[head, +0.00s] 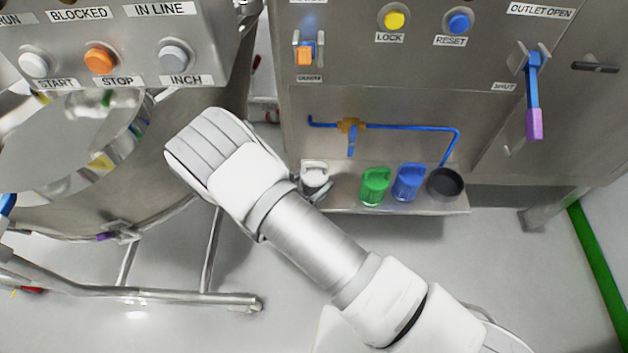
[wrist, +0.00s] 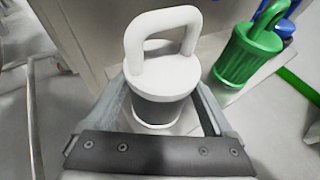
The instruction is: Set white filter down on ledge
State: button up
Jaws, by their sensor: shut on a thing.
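The white filter (wrist: 163,72) has a looped handle on top and a dark band round its body. It stands upright between the two fingers of my gripper (wrist: 170,108), which is shut on it. In the head view the white filter (head: 313,174) shows just beyond my arm, at the left end of the ledge (head: 400,207). My arm hides part of it and most of the gripper there. The filter is over the ledge's left end; whether its base touches the ledge I cannot tell.
A green filter (head: 375,186), a blue filter (head: 408,182) and a dark round cup (head: 445,183) stand to the right on the ledge. A blue pipe (head: 400,127) with a brass valve runs above. A steel vessel (head: 100,180) on a tubular frame stands at left.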

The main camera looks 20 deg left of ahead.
jog(key=shift+f, duration=0.2)
jog(key=o, duration=1.2)
jog(key=shift+o, duration=0.2)
jog(key=shift+r, duration=0.1)
jog(key=shift+r, duration=0.15)
jog(key=p+v, duration=0.2)
jog(key=v, duration=1)
